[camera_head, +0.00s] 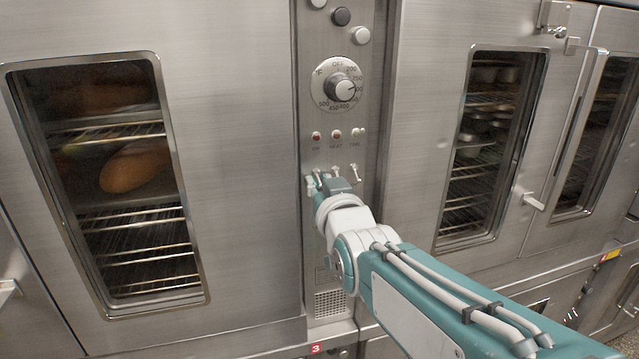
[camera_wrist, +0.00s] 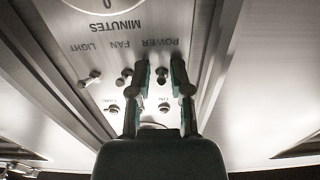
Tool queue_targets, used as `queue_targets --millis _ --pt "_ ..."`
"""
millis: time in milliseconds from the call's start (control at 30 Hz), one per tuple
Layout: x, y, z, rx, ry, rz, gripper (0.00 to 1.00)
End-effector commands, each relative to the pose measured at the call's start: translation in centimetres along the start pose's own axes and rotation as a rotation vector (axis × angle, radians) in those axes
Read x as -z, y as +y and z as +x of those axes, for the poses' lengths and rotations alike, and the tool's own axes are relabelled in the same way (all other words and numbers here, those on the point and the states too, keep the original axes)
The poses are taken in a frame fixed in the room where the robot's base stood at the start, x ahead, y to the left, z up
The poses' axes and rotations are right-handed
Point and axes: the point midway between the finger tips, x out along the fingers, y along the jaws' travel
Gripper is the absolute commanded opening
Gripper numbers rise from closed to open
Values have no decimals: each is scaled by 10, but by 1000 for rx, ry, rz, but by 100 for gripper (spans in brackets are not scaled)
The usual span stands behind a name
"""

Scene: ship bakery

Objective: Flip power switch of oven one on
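The control panel (camera_head: 338,128) stands between two steel oven doors. Its row of toggle switches is at mid height, under the indicator lights. My gripper (camera_head: 314,183) is at the left end of this row in the head view. In the wrist view the panel is upside down, and my gripper (camera_wrist: 161,78) has its two fingers apart beside the POWER label (camera_wrist: 160,43). The power switch (camera_wrist: 162,77) shows between the fingers; I cannot tell whether they touch it. The fan switch (camera_wrist: 125,77) is just left of the fingers. Fingers partly hide the power switch in the head view.
A temperature dial (camera_head: 340,86) and red indicator light (camera_head: 316,136) sit above the switches. The left oven door (camera_head: 235,150) has bread behind its window. A right oven door (camera_head: 418,130) has handles and latches. A red "3" tag (camera_head: 317,349) is below.

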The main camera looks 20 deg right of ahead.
Motion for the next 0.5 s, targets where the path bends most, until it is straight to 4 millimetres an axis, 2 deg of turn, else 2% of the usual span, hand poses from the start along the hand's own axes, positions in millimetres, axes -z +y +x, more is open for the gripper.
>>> queue_targets --millis 200,233,267,300,500 --pt "0 0 0 0 0 0 26" --pt "0 0 0 0 0 0 17" --pt "0 0 0 0 0 1 3" --pt "0 0 0 0 0 1 0" --pt "0 0 0 0 0 0 0"
